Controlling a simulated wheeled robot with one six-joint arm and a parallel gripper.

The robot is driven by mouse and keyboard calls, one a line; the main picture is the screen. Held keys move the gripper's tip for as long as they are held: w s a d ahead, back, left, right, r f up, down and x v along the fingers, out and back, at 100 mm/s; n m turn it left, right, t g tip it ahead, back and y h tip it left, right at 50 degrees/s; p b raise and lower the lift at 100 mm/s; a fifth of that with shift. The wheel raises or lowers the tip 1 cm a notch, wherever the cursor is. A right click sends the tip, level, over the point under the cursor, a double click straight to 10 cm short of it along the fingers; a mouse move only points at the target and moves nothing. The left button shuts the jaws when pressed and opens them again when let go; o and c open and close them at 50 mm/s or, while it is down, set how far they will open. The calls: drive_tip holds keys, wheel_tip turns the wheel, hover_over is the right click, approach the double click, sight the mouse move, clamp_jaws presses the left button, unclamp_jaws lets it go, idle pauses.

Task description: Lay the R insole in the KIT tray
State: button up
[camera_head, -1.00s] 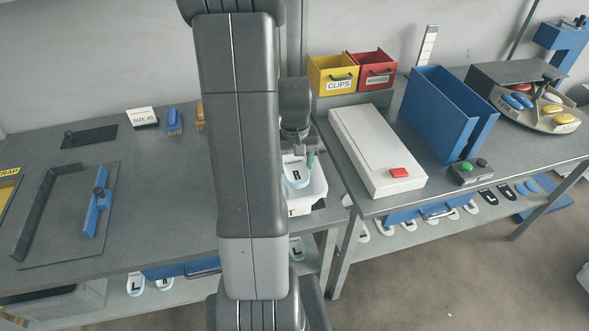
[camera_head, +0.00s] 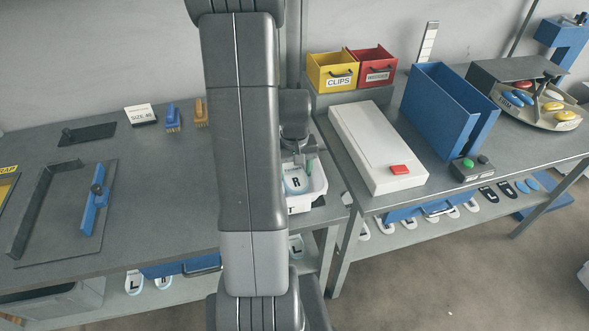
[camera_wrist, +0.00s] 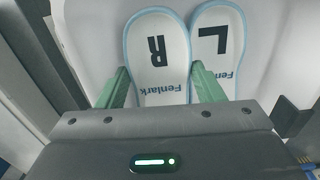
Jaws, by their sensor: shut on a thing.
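The R insole (camera_wrist: 157,50), white with a blue edge, lies between the green fingers of my gripper (camera_wrist: 163,88) in the wrist view. My gripper is shut on it near its printed end. In the head view the R insole (camera_head: 293,184) is low inside the white KIT tray (camera_head: 320,186), and my arm covers part of the tray. In the wrist view an L insole (camera_wrist: 218,35) lies close alongside the R insole on the pale tray floor. I cannot tell whether the R insole touches the floor.
A white box with a red button (camera_head: 376,150) and a tall blue bin (camera_head: 446,110) stand on the right bench. The left bench holds a fixture with a blue bar (camera_head: 96,210). More insoles lie on shelves below. Tray walls surround my gripper closely.

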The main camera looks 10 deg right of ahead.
drive_tip(key=o, duration=1)
drive_tip(key=shift+c, duration=0.2)
drive_tip(key=shift+r+p, duration=0.55)
drive_tip(key=shift+r, duration=0.1)
wheel_tip(320, 180, up, 12)
wheel_tip(320, 180, down, 13)
drive_tip(key=shift+r+b, duration=0.1)
drive_tip(key=shift+b, duration=0.2)
drive_tip(key=shift+f+b, duration=0.35)
drive_tip(key=shift+r+p, duration=0.4)
drive_tip(key=shift+r, duration=0.05)
